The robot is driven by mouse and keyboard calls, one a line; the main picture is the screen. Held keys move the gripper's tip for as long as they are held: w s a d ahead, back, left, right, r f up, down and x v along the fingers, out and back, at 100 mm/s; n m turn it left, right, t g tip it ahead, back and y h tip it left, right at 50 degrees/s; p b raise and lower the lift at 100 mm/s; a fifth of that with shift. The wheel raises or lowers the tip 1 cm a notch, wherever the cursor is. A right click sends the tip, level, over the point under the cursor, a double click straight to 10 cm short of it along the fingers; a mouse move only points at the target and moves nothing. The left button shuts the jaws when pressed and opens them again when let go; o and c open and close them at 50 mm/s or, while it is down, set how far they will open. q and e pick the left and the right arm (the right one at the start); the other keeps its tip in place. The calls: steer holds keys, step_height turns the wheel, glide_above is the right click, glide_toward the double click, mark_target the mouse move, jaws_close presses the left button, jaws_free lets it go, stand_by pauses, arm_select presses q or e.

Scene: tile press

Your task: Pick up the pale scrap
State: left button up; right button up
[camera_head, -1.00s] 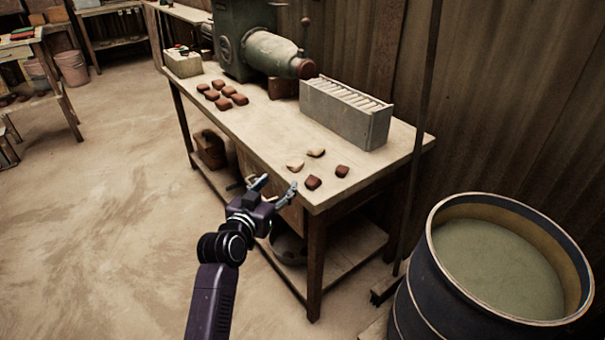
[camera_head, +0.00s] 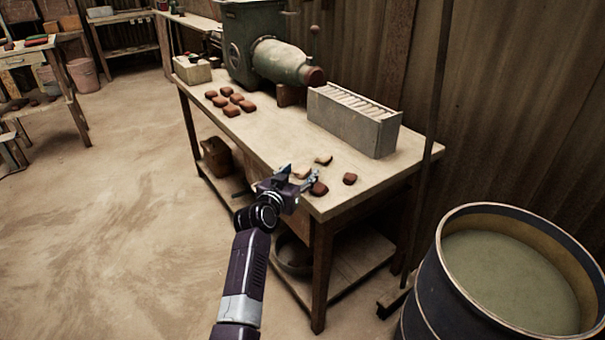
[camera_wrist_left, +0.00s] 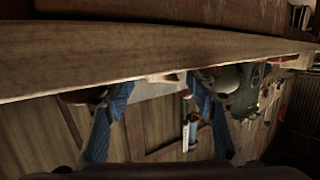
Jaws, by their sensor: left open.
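Two pale scraps lie near the front end of the workbench in the head view. The nearer pale scrap (camera_head: 301,173) shows between my left gripper's fingertips and is partly covered by them; the other pale scrap (camera_head: 323,160) lies just behind it. My left gripper (camera_head: 300,177) is open at the bench's front edge, and I cannot tell whether it touches anything. In the left wrist view, its blue fingers (camera_wrist_left: 160,100) stand apart, with a pale piece (camera_wrist_left: 162,77) beyond them at the board edge. My right gripper is not in view.
Two dark red scraps (camera_head: 319,189) (camera_head: 350,179) lie close by on the bench (camera_head: 262,142). A grey box of upright slabs (camera_head: 355,128), several brown lumps (camera_head: 232,110) and a green machine (camera_head: 262,50) stand farther back. A barrel (camera_head: 510,275) is at right.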

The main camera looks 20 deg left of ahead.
arm_select(q)
steer(key=shift+c, duration=0.2)
steer(key=c, duration=1.2)
steer(key=shift+c, duration=0.2)
steer(key=shift+c, duration=0.7)
